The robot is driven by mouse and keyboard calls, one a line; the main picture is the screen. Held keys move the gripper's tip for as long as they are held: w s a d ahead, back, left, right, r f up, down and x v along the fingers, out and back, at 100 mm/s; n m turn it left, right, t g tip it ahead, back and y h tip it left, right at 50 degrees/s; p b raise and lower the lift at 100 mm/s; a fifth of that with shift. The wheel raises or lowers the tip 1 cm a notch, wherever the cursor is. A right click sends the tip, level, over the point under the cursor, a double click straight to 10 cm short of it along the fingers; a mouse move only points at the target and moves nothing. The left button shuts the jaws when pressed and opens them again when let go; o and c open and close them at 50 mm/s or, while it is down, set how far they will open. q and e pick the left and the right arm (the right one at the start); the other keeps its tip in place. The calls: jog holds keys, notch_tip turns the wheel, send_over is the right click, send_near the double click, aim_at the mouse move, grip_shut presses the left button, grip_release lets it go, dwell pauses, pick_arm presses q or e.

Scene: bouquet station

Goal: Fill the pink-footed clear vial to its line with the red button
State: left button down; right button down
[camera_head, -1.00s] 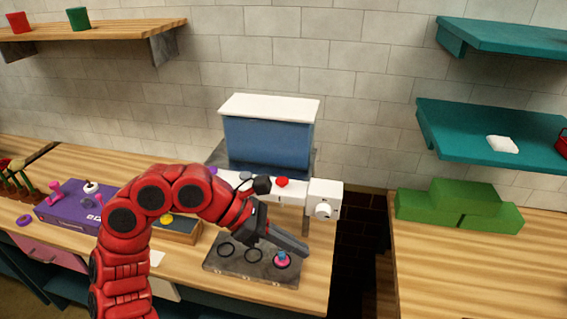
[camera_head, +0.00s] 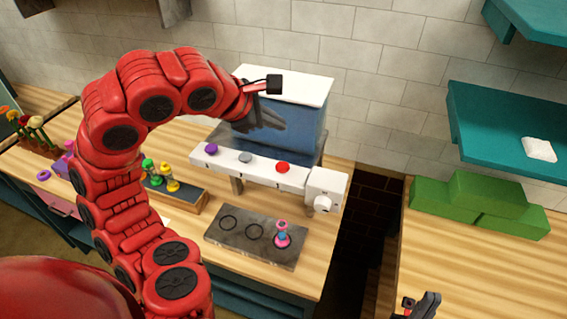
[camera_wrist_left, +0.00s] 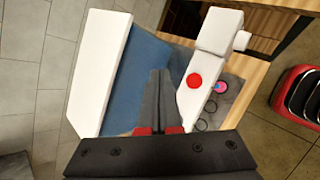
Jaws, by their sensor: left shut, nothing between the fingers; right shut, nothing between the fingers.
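The pink-footed vial (camera_head: 282,236) stands upright in the rightmost ring of a dark grey plate (camera_head: 222,242), with blue showing in its upper part. Its fill line is too small to make out. The red button (camera_head: 283,168) is on the white bar above the plate; it also shows in the left wrist view (camera_wrist_left: 194,81), right of the fingers. My left gripper (camera_head: 277,122) is shut and empty, raised in front of the blue tank (camera_head: 308,130), above the bar. My right gripper (camera_head: 432,299) is shut and empty at the lower right.
A purple button (camera_head: 211,149) and a grey button (camera_head: 245,157) sit left of the red one. A white box with a dial (camera_head: 323,202) ends the bar. Green and yellow items (camera_head: 170,182) stand at the left. Green blocks (camera_head: 480,203) lie right, beyond a dark gap.

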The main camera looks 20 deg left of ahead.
pick_arm(q)
jog(key=f, duration=0.1)
jog(key=b, duration=0.4)
send_over(278, 168)
notch_tip(278, 168, down, 7)
jog(key=shift+r, duration=0.1)
jog(key=shift+f+b, duration=0.45)
jog(key=shift+f, duration=0.15)
dwell(1.4)
jog(key=shift+f+b, duration=0.4)
jog(key=shift+b, duration=0.15)
jog(key=shift+f+b, duration=0.55)
dwell(0.6)
jog(key=shift+r, duration=0.1)
jog(key=shift+r+p, duration=0.4)
jog(key=shift+r, duration=0.55)
